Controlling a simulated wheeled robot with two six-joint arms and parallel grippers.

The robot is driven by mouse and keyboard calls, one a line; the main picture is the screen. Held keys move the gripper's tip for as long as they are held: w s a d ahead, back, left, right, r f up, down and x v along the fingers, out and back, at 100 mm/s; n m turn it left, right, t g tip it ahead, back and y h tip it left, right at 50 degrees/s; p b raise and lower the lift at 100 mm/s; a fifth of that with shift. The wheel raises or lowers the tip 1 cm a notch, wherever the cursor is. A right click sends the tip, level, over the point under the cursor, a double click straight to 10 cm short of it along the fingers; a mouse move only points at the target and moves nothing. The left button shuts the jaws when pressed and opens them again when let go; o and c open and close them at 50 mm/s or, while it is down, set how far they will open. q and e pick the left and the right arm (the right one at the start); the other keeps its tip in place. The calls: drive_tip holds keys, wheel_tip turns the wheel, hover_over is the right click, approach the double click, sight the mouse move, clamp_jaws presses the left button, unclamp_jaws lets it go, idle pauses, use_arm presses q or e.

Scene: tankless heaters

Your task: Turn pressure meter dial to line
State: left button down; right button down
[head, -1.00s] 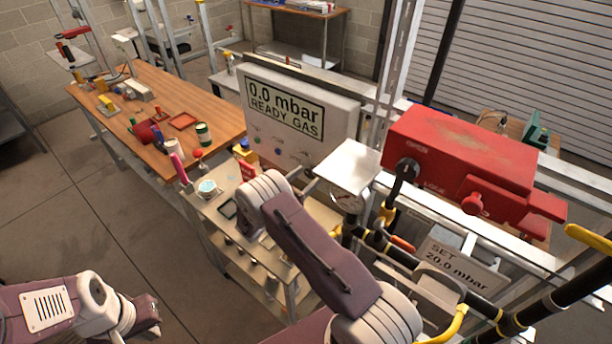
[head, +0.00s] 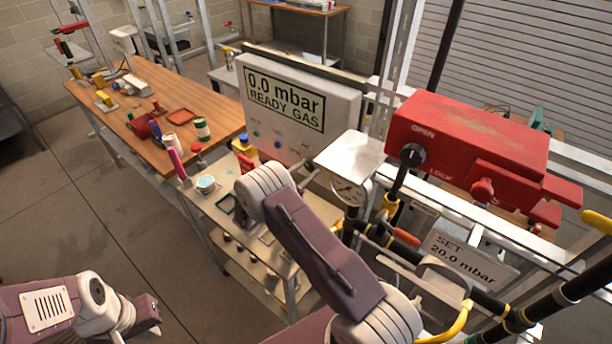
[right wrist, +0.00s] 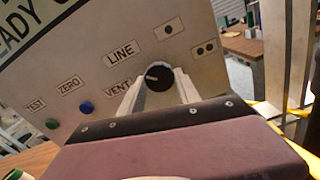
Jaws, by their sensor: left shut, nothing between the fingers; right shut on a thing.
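The pressure meter (head: 330,136) is a white upright box in the head view. Its display reads 0.0 mbar, READY GAS. In the right wrist view its panel shows a black round dial (right wrist: 158,77) with a small white mark towards its left side, where the LINE (right wrist: 121,53) and VENT (right wrist: 118,87) labels are. My right gripper (right wrist: 158,84) is shut on the dial, one pale finger on each side. My left gripper (head: 152,316) is shut and empty, low at the left, away from the meter.
A red box (head: 465,130) with OPEN and LOCK markings stands right of the meter, above black and yellow pipes. A round gauge (head: 348,190) sits beside it. A cart shelf (head: 215,205) with small items is below. A wooden table (head: 170,90) stands left.

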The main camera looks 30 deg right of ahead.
drive_tip(key=m+b, duration=0.4)
drive_tip(key=b, duration=0.1)
drive_tip(key=shift+f, duration=0.15)
drive_tip(key=shift+m+b, duration=0.7)
drive_tip(key=shift+m, duration=0.2)
drive_tip(key=shift+r, duration=0.2)
drive_tip(key=c, duration=0.9)
unclamp_jaws()
drive_tip(key=shift+o, duration=0.2)
drive_tip(key=b+v, duration=0.2)
drive_tip(key=v, duration=0.7)
